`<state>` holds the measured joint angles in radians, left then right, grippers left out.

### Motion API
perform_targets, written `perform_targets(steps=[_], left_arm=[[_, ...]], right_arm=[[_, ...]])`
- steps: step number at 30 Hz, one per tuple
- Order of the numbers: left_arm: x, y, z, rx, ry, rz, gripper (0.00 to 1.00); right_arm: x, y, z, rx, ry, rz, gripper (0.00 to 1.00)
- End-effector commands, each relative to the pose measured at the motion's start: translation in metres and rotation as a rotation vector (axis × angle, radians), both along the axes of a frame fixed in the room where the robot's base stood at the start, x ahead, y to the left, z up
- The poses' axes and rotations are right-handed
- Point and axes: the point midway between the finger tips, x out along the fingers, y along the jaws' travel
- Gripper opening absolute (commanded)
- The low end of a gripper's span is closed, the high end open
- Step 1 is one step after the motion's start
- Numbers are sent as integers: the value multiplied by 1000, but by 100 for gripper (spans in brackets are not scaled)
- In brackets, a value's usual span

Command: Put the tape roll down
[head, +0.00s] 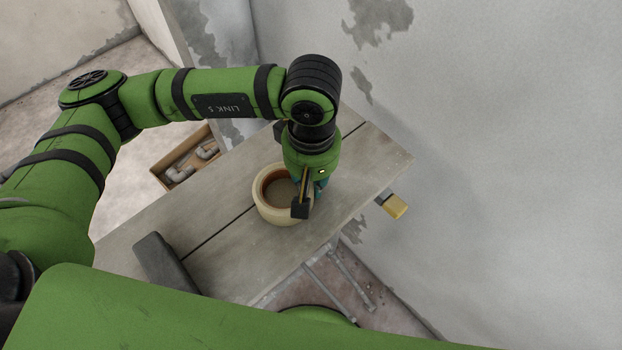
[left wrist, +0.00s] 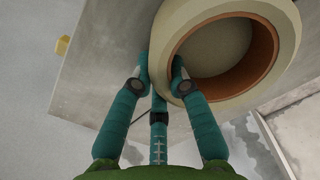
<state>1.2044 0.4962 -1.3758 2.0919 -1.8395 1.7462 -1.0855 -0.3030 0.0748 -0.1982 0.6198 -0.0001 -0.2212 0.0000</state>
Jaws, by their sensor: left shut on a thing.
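The cream tape roll (head: 262,206) with a brown inner core lies flat at the work board (head: 225,250). I cannot tell whether it touches the board or hangs just above it. My left gripper (head: 301,207) comes down over the roll's right side and is shut on its wall. In the left wrist view my left gripper (left wrist: 160,72) has one finger inside the core and the others outside the tape roll (left wrist: 225,12). My right gripper is not in view.
A dark grey block (head: 163,264) lies near the board's left end. A yellow-ended tool (head: 396,207) sticks out past the right edge. A box (head: 160,172) with pipe fittings stands on the floor behind. Bare board lies left of the roll. A wall (head: 480,150) rises at the right.

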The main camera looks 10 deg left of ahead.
Motion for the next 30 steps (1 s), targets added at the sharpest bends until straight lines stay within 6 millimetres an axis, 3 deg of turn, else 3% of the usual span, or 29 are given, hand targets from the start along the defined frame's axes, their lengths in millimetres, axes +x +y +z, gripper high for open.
perform_targets(steps=[10,11,12,26,30], left_arm=[[0,0,-3,0,-1,0,0],[0,0,-2,-1,0,0,25],[0,0,-1,-1,0,0,41],[0,0,5,-1,-2,0,41],[2,-1,24,-4,-9,-1,41]], right_arm=[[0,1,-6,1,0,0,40],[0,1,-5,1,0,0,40],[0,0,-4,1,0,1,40],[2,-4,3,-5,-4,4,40],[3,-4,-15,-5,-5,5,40]])
